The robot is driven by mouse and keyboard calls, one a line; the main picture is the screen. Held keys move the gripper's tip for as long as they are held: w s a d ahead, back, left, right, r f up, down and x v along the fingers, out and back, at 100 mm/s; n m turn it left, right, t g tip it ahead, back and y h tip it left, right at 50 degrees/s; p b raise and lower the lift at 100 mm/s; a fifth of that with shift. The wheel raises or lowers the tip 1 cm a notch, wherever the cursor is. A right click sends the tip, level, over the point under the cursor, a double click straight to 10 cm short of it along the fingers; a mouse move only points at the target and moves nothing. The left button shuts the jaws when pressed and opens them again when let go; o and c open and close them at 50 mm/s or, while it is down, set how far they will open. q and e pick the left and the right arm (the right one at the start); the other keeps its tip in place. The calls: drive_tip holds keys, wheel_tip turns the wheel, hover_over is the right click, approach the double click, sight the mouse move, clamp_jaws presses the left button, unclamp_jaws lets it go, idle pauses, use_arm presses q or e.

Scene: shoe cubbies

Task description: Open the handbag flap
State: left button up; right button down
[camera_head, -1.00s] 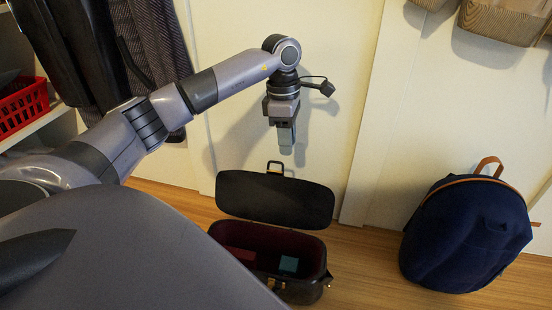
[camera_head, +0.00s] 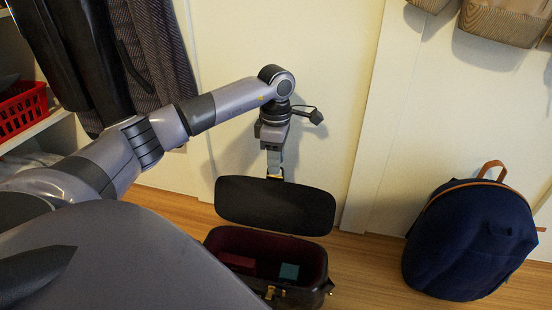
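The handbag is a black case with a dark red lining (camera_head: 258,243) on the wooden floor, at the lower middle of the head view. Its black flap (camera_head: 275,205) stands raised behind the opening, against the wall side. A red item (camera_head: 238,263) and a teal box (camera_head: 289,271) lie inside. My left gripper (camera_head: 274,172) points down just behind the flap's top edge, at the flap's handle. Its fingertips are partly hidden, so I cannot tell whether it grips anything. My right gripper is not in view.
A dark blue backpack (camera_head: 472,240) stands on the floor at the right. Dark coats (camera_head: 150,50) hang at the upper left, beside a red basket (camera_head: 22,110) on a shelf. Floor between handbag and backpack is clear.

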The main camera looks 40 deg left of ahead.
use_arm(q)
clamp_jaws()
idle(1.3)
